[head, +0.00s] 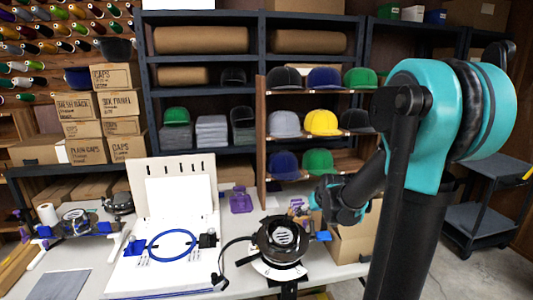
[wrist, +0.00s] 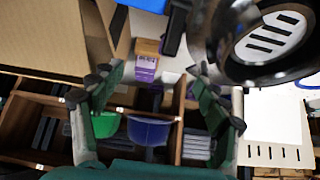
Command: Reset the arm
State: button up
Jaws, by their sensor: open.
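My arm rises on the right of the head view and bends down to the left over the table. My gripper (wrist: 155,80) is open in the wrist view, its two green fingers apart with nothing held between them. In the head view the gripper end (head: 328,197) is small and partly dark, just right of the round cap-hoop device (head: 282,245) and in front of the cap shelf. The black rim and slotted plate of that device (wrist: 275,38) fill the upper right of the wrist view, close to the right finger; I cannot tell whether they touch.
A wooden cap shelf (head: 262,140) stands behind the gripper. A white board with a blue hoop (head: 172,245) lies on the table's left half. A grey cart (head: 485,205) stands at the right.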

jog(key=s+d+f+m+g, duration=0.1)
jog(key=s+f, duration=0.2)
jog(key=s, duration=1)
jog(key=s+f+g+h, duration=0.1)
jog(key=s+f, duration=0.3)
jog(key=s, duration=0.9)
jog(key=shift+d+m+g, duration=0.4)
jog(key=shift+g, duration=0.3)
jog(key=shift+w+f, duration=0.1)
jog(key=shift+w, duration=0.1)
